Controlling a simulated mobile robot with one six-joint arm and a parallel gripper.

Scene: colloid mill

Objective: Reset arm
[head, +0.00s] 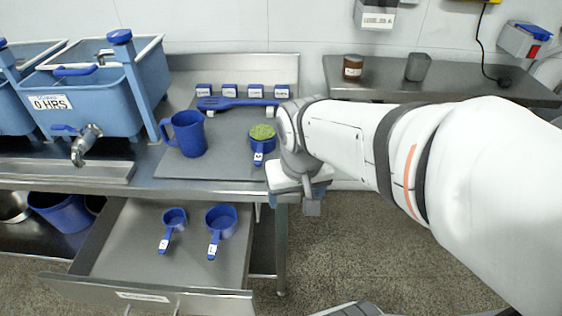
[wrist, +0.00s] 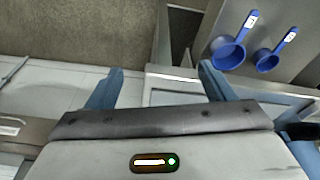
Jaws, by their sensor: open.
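My arm reaches in from the right in the head view, and its wrist covers the right front corner of the counter. My gripper (wrist: 158,82) shows in the wrist view with its two blue fingers spread apart and nothing between them. In the head view its fingers are mostly hidden under the wrist. The wrist hangs beside a blue scoop (head: 262,146) filled with green material on the grey mat (head: 222,160). Below, the drawer (head: 150,298) stands open with two blue scoops inside, a smaller one (head: 174,217) and a larger one (head: 221,220).
Blue tanks (head: 95,90) with a metal tap (head: 85,145) stand at left. A back-right shelf (head: 450,83) holds a brown jar (head: 353,67) and a grey cup (head: 418,66).

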